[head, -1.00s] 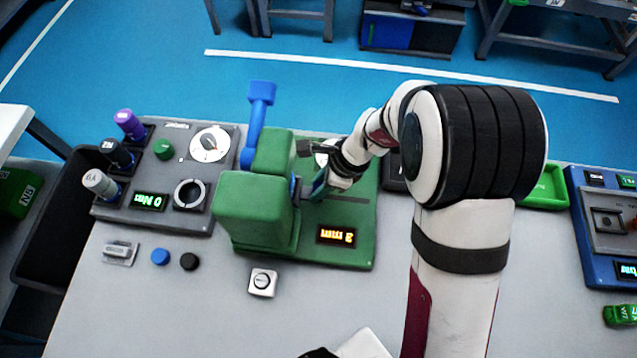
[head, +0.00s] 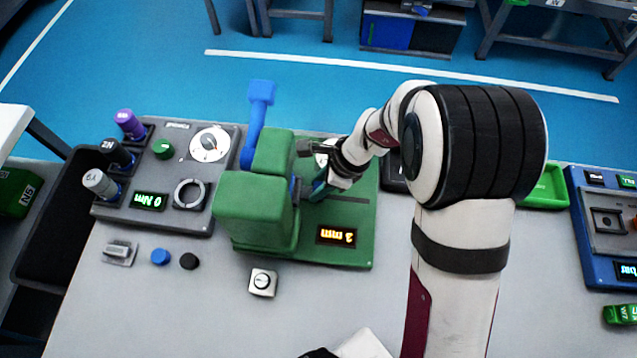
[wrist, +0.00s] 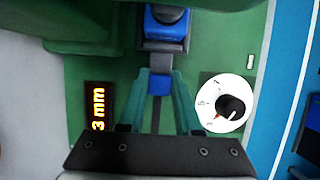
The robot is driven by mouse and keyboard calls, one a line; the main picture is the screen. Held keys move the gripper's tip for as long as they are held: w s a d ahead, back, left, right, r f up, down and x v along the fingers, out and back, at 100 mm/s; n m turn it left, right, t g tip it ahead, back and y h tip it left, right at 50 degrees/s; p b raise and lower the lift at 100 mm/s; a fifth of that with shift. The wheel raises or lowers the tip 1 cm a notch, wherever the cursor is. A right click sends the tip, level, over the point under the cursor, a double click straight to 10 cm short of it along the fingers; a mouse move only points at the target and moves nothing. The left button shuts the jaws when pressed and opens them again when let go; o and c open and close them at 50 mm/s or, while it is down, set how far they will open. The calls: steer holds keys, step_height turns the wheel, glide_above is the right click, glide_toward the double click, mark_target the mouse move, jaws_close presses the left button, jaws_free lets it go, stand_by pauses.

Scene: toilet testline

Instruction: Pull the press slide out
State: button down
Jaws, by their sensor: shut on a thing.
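The green press (head: 256,205) stands on a green base plate with a blue lever (head: 257,120) raised at its back. In the wrist view the blue press slide (wrist: 166,28) shows at the top, partly under the green press body. A narrow blue tab (wrist: 160,84) on its near side sits between the teal fingers of my gripper (wrist: 161,78). My gripper is shut on this tab. In the head view my gripper (head: 318,190) is at the right side of the press, and the slide is mostly hidden there.
A dial (wrist: 221,104) and a lit display (wrist: 97,110) reading 3 mm flank my gripper on the base plate. A grey panel (head: 180,218) with knobs stands left of the press.

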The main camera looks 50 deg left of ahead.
steer(key=w+d, duration=0.7)
steer(key=shift+w+d, duration=0.2)
steer(key=shift+w, duration=0.05)
steer(key=c, duration=0.6)
jaws_free()
steer(key=v, duration=1.6)
steer(key=shift+s, duration=0.1)
